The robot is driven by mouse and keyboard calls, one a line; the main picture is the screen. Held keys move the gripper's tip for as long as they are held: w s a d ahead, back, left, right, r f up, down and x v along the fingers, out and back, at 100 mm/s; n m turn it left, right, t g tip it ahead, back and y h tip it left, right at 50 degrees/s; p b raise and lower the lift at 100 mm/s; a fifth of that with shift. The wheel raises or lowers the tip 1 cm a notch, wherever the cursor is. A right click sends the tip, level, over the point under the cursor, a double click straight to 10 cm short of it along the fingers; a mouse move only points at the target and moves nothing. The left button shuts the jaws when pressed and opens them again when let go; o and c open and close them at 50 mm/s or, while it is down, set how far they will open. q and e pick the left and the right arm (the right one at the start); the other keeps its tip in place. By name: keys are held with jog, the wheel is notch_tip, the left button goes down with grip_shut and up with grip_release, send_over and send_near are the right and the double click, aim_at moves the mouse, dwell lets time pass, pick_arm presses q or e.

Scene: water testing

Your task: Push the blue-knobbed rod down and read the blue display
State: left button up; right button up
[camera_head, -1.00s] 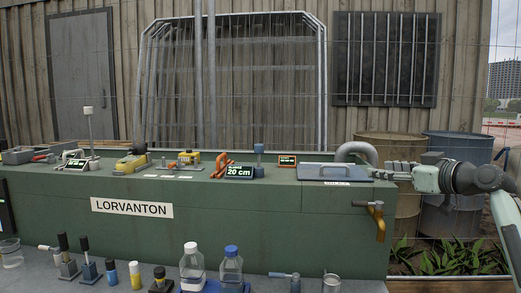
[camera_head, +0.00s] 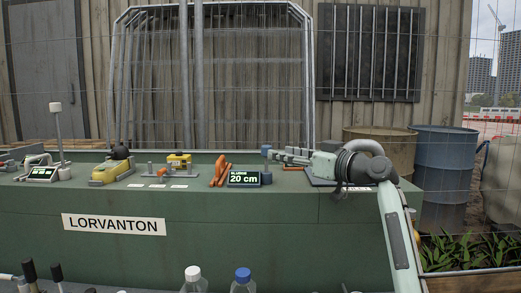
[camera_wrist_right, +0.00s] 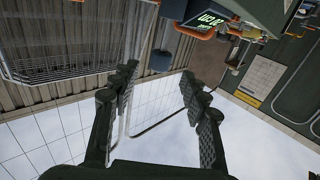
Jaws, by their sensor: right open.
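The blue-knobbed rod stands upright at the back of the green counter, its knob (camera_head: 266,150) a short way above its dark base (camera_head: 266,178). The blue display (camera_head: 243,179) stands just left of the base and reads "20 cm" under a smaller line of text. My right gripper (camera_head: 277,154) is at knob height, its fingers pointing left at the knob. In the right wrist view the blue knob (camera_wrist_right: 161,62) shows just beyond the open fingertips (camera_wrist_right: 158,74), between them. I cannot tell whether they touch it. My left gripper is out of view.
An orange clip-like tool (camera_head: 220,170) stands left of the display. A taller white-knobbed rod (camera_head: 57,130) with its own display (camera_head: 42,174) is farther left. Yellow devices (camera_head: 110,172) sit between. Two bottles (camera_head: 243,280) stand in front, below the counter.

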aim_at(266, 150)
jog(key=x, duration=0.6)
jog(key=shift+a, duration=0.1)
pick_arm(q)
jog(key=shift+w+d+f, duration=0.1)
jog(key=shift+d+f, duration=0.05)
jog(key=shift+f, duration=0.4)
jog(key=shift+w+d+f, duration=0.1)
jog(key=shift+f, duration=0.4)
pick_arm(e)
jog(key=shift+w+a, duration=0.25)
jog(key=shift+w, duration=0.05)
jog(key=shift+c, duration=0.5)
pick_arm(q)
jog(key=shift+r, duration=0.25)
pick_arm(e)
grip_shut()
